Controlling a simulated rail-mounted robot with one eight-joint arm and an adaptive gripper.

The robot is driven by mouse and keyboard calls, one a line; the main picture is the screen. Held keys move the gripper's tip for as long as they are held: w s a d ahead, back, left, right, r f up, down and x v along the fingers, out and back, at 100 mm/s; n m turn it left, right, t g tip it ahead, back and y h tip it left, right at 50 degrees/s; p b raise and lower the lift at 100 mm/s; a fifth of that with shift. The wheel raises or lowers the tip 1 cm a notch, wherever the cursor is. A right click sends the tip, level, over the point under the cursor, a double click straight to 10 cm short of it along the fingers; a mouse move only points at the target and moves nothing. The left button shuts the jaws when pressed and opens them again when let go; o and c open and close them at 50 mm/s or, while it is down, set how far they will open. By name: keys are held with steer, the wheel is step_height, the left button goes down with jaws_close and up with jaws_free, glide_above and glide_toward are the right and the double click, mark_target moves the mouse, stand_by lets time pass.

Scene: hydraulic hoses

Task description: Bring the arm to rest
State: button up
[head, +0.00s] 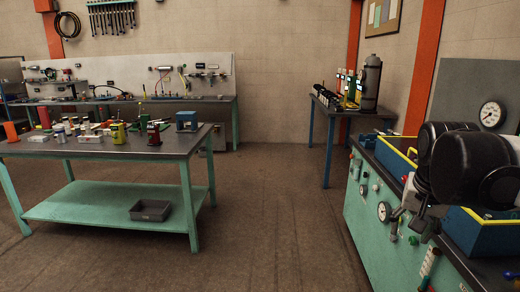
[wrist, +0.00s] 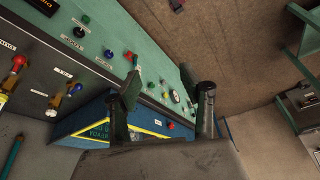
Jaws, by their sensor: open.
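My arm (head: 465,165), with black rounded joints, is folded at the right side of the head view, over the green bench with gauges. My gripper (wrist: 168,98) shows in the wrist view with its two dark fingers apart and nothing between them. In the head view the gripper (head: 415,222) hangs low in front of the bench's panel, partly hidden by the arm. Behind the fingers in the wrist view is the green control panel (wrist: 150,50) with coloured knobs. I cannot tell the exact gap between fingers and panel.
A blue bin with a yellow rim (head: 395,158) stands on the bench. A green worktable (head: 120,195) with many small parts stands at the left. A blue-legged table (head: 345,115) with a grey cylinder (head: 371,82) stands at the back. The floor (head: 275,215) between is clear.

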steer(key=s+a+f+n+t+y, duration=0.1)
steer(key=s+a+f+n+t, duration=0.1)
steer(key=s+a, duration=0.3)
steer(key=s+a+f+n+t, duration=0.1)
steer(key=s+a+f+n, duration=0.3)
steer(key=a, duration=0.6)
steer(key=shift+s+f+n+t+y, duration=0.3)
steer(key=shift+s+t+y, duration=0.1)
steer(key=shift+s, duration=0.4)
steer(key=shift+a+f, duration=0.1)
step_height(320, 180, down, 17)
steer(key=b, duration=1.7)
